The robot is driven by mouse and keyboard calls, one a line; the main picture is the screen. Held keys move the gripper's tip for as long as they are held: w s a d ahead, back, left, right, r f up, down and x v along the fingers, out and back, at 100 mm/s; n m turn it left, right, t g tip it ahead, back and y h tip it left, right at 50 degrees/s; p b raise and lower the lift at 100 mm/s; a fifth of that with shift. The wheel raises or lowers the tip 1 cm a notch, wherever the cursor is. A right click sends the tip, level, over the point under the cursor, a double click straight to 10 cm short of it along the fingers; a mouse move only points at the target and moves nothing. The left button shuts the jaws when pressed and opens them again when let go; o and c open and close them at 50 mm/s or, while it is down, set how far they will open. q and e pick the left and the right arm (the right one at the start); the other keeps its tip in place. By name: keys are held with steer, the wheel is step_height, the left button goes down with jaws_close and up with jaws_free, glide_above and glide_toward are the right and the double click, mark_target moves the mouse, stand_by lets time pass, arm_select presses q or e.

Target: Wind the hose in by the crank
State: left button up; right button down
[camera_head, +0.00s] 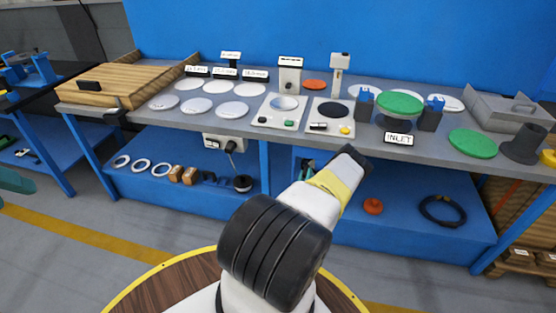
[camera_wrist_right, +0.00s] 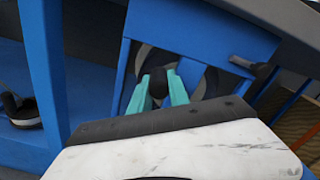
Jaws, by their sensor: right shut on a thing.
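My right gripper (camera_wrist_right: 160,88) has teal fingers closed on a dark knob (camera_wrist_right: 172,76), which looks like the crank's handle. Behind it, in the right wrist view, a round grey and dark reel (camera_wrist_right: 205,80) stands against a blue panel; the fingers and knob cover part of it. In the head view my right arm reaches down to the front of the bench, and only a teal sliver of the gripper (camera_head: 306,170) shows beside the wrist. A teal piece at the left edge, apparently my left gripper (camera_head: 15,182), is cut off. I cannot make out the hose.
The bench top (camera_head: 330,145) holds white discs, green discs (camera_head: 473,143), a wooden box (camera_head: 120,85) and small stations. The lower shelf (camera_head: 400,225) carries a black ring (camera_head: 442,210) and an orange part (camera_head: 373,206). A blue post (camera_wrist_right: 45,75) stands left in the wrist view.

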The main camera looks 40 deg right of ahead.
steer(key=shift+s+d+r+m, duration=0.4)
steer(key=shift+s+r+m, duration=0.1)
steer(key=shift+m, duration=0.85)
steer(key=shift+s+d+r+m, duration=0.35)
steer(key=shift+s+d+m, duration=0.1)
steer(key=shift+m, duration=0.85)
steer(key=shift+s+d+r+m, duration=0.35)
steer(key=shift+s+r+m, duration=0.15)
steer(key=shift+m, duration=0.85)
steer(key=shift+s, duration=0.1)
steer(key=shift+f, duration=0.1)
steer(key=c, duration=1.2)
jaws_free()
steer(key=shift+c, duration=0.2)
steer(key=v, duration=0.7)
steer(key=shift+s+a, duration=0.2)
steer(key=shift+s, duration=0.05)
